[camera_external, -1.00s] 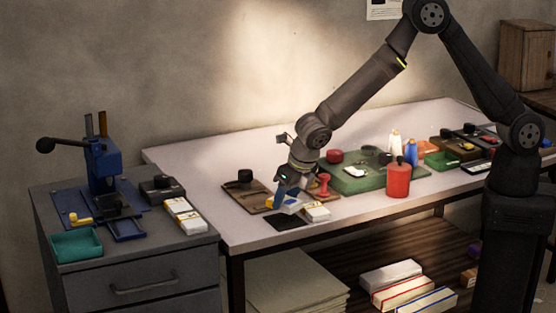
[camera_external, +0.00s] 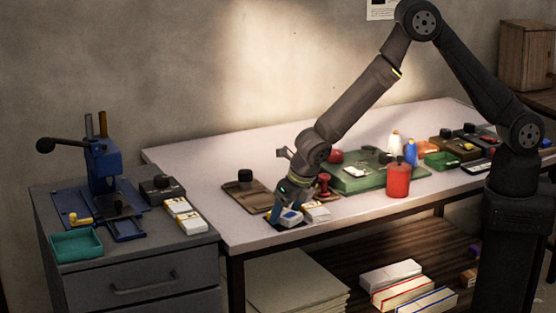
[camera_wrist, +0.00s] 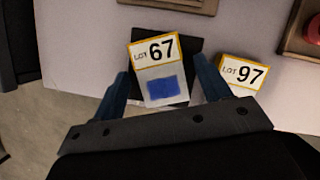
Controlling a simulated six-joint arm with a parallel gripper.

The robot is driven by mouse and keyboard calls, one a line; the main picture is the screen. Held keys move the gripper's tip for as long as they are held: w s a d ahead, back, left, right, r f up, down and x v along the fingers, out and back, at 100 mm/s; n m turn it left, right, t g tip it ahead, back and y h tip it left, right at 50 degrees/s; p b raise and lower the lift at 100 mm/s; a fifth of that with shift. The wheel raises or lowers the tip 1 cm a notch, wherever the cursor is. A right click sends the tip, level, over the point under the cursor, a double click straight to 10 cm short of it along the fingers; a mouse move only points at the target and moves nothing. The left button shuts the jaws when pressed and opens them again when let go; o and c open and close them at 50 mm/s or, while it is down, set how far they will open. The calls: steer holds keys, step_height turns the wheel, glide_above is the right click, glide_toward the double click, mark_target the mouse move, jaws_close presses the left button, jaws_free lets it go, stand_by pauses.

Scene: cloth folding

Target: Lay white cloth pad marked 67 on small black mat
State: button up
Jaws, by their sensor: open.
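The white cloth pad marked 67 (camera_wrist: 160,74) has a yellow-edged label and a blue patch. In the wrist view it lies over the small black mat (camera_wrist: 194,60), slightly turned, with mat showing around it. The pad (camera_external: 291,216) also shows in the external view at the table's front edge, where my gripper hides most of the mat. My gripper (camera_wrist: 162,76) is open, its blue fingers on either side of the pad with gaps showing.
A second pad marked 97 (camera_wrist: 242,73) lies close on the right. A red stamp (camera_external: 323,186), a brown board (camera_external: 246,198) and a red canister (camera_external: 397,180) stand nearby. The table's front edge is close below.

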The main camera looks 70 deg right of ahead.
steer(key=v, duration=1.2)
steer(key=x, duration=1.2)
steer(key=shift+r, duration=1.25)
